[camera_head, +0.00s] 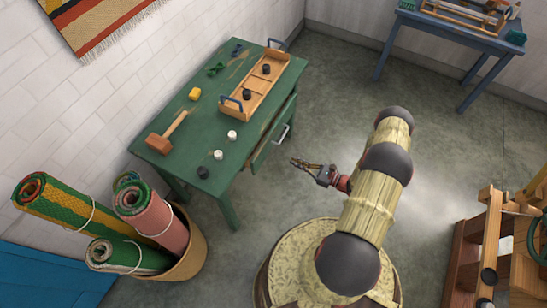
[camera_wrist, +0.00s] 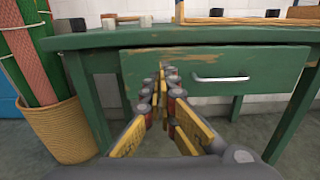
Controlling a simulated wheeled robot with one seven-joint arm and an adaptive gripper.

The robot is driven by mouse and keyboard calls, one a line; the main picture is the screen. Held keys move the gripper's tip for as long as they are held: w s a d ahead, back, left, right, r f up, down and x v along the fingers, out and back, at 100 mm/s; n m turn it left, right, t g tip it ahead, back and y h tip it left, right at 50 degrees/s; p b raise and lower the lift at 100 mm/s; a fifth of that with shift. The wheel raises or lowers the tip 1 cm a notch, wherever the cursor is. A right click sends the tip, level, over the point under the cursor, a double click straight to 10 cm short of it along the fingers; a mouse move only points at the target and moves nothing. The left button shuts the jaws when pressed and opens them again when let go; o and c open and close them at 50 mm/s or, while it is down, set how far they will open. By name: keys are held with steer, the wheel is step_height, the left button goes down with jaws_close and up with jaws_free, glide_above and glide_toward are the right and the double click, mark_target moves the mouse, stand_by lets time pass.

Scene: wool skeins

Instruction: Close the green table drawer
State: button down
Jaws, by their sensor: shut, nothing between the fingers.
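The green table (camera_head: 213,107) stands against the white wall. Its green drawer front (camera_head: 263,152) stands out a little from the table's edge, so the drawer is partly open. The silver handle (camera_head: 282,134) is on the front. In the wrist view the drawer front (camera_wrist: 262,66) fills the middle, with its handle (camera_wrist: 221,79) right of my fingers. My gripper (camera_head: 293,162) is shut and empty, in front of the drawer and pointing at it. Its fingertips (camera_wrist: 164,77) overlap the left part of the front in the wrist view; I cannot tell whether they touch it.
On the tabletop are a wooden tray (camera_head: 233,106), a mallet (camera_head: 160,144), a yellow block (camera_head: 195,93) and several small cups. A basket (camera_head: 191,250) of rolled rugs stands at the table's left end. A wooden frame (camera_head: 467,245) is at right. The floor between is clear.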

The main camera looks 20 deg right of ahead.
mark_target(263, 148)
steer(key=b+x, duration=0.1)
steer(key=x, duration=1.2)
steer(key=shift+w+a, duration=0.1)
steer(key=shift+a, duration=0.05)
steer(key=shift+b+x, duration=0.75)
steer(key=shift+x, duration=0.6)
